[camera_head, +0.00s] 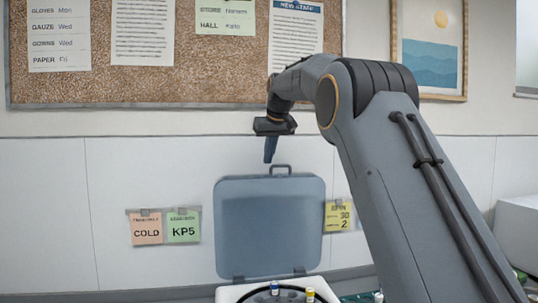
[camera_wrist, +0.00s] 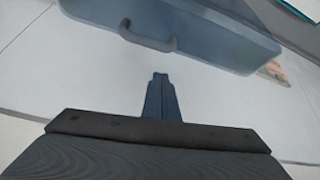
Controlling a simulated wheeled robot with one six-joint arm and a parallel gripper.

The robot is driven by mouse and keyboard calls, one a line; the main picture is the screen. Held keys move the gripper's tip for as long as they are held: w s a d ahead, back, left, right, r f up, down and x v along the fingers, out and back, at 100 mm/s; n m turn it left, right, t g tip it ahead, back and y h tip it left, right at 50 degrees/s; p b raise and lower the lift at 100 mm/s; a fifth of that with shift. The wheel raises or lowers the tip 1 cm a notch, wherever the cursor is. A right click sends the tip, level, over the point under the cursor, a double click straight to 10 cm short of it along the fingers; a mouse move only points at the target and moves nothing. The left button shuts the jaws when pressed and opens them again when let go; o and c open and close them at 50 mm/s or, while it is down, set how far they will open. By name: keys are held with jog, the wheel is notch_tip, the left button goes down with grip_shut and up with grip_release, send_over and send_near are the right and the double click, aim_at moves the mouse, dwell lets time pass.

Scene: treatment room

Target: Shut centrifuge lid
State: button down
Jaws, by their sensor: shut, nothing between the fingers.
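The centrifuge lid (camera_head: 270,228) is a blue-grey rounded panel standing open and upright, with a handle (camera_head: 280,169) on its top edge. Its hinges are at the bottom, at the back of the white centrifuge body (camera_head: 228,293), which is cut off by the lower picture edge.
Tubes with blue (camera_head: 274,287) and yellow (camera_head: 310,294) caps stand in the centrifuge's dark bowl. Notes flank the lid on the wall, orange (camera_head: 146,229) and green (camera_head: 183,226) at left, yellow (camera_head: 339,216) at right. A cork board (camera_head: 170,85) hangs above. A white box (camera_head: 517,238) is at right.

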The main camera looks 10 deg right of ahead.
jog(key=shift+s+d+r, duration=0.1)
jog(key=shift+s+d, duration=0.05)
jog(key=shift+s, duration=0.45)
jog(key=shift+s+d+r, duration=0.1)
jog(key=shift+s, duration=0.45)
jog(key=shift+s+f+p, duration=0.35)
jog(key=shift+s+p, duration=0.15)
jog(key=shift+s, duration=0.2)
